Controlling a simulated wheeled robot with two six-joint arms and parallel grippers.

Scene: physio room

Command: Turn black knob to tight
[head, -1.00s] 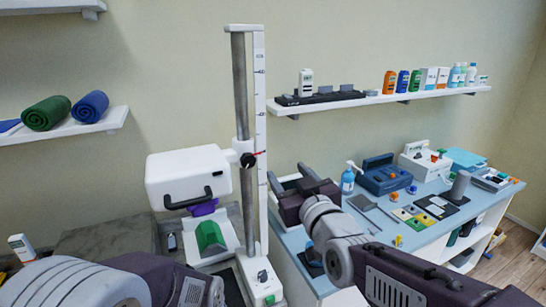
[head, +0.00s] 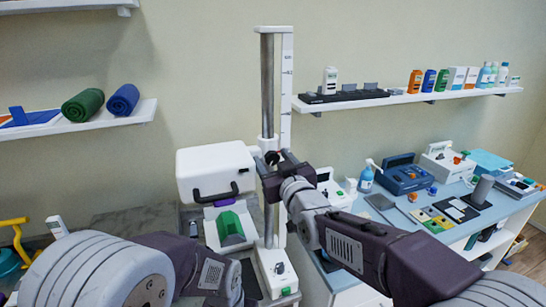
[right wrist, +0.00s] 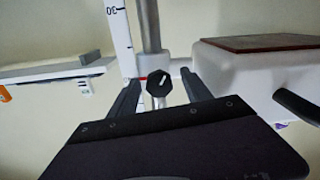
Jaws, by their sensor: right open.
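The black knob (right wrist: 158,84) is faceted, with a white mark on its face. It sits on the carriage of an upright column and faces my right wrist camera. In the head view the knob (head: 271,157) is partly covered by my right gripper (head: 273,172). In the right wrist view my right gripper (right wrist: 160,82) is open, with one finger on each side of the knob. I cannot tell whether the fingers touch it. My left arm shows at the lower left of the head view, but its gripper is out of view.
A white box-shaped head (head: 216,172) with a black handle is fixed left of the column (head: 268,90). A green wedge-shaped pad (head: 231,228) lies below it. A blue-topped bench (head: 455,215) with devices stands at right. Shelves run along the wall.

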